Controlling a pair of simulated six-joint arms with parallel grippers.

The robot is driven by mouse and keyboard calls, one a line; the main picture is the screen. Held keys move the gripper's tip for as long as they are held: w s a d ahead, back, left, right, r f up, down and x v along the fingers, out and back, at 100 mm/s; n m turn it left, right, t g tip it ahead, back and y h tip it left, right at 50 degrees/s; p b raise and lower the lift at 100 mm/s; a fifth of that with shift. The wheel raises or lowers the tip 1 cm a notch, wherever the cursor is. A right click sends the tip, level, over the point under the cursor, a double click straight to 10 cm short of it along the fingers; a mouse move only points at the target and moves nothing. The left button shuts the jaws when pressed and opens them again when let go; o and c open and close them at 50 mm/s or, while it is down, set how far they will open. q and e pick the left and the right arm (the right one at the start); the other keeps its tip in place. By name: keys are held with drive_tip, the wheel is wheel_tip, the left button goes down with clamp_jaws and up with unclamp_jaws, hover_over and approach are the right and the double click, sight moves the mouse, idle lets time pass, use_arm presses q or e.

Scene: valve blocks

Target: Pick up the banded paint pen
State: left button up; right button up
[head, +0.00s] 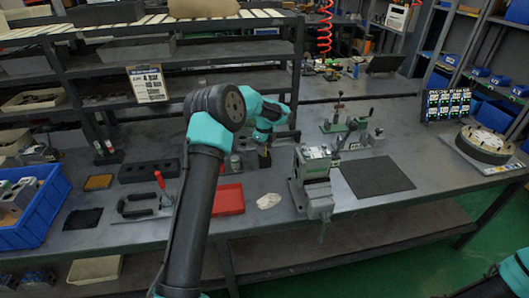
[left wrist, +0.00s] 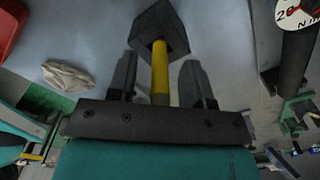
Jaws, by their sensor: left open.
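A yellow pen-like cylinder (left wrist: 160,80) stands in a dark square block (left wrist: 160,28) in the left wrist view; no bands can be made out on it. My left gripper (left wrist: 158,66) is open, with one finger on each side of the cylinder and a gap on both sides. In the head view, my left gripper (head: 264,141) points down above the small dark block (head: 265,160), and the yellow cylinder between is mostly hidden. Part of my right arm (head: 515,272) shows at the lower right corner; its gripper is out of view.
A red tray (head: 229,199) and a crumpled cloth (head: 268,201) lie in front. A vise (head: 314,180) stands close on the right, with a dark mat (head: 376,177) beyond it. Small bottles (head: 236,162) stand just left of the block. A blue bin (head: 38,215) is far left.

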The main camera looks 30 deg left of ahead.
use_arm(q)
clamp_jaws()
idle(0.3)
wheel_tip(320, 180, up, 10)
drive_tip(key=shift+r, duration=0.1)
idle(0.5)
idle(0.3)
